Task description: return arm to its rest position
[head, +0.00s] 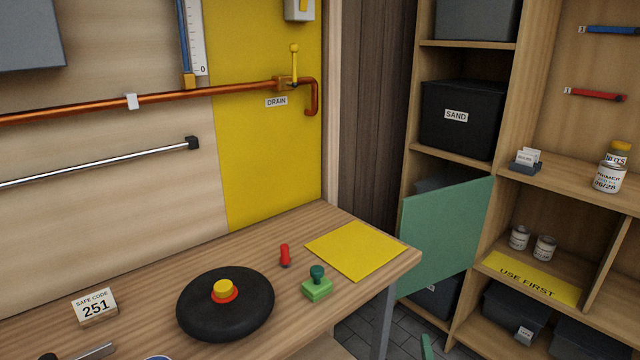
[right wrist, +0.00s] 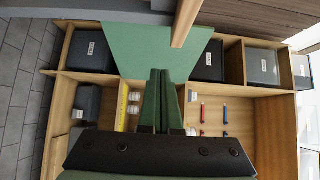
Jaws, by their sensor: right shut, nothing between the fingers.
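My right gripper (right wrist: 160,74) shows in the right wrist view with its two green fingers side by side, closed and empty. In the head view only a small green tip of the right gripper (head: 427,346) shows at the bottom edge, low in front of the shelving and to the right of the workbench (head: 140,268). The rest of the right arm is out of the picture. My left gripper is not in view.
A green panel (head: 446,238) stands out from the shelving (head: 508,105), close to the right gripper; it also shows in the wrist view (right wrist: 150,48). The bench holds a black disc with a yellow-red button (head: 224,292), a green stamp (head: 317,284) and a yellow sheet (head: 357,248).

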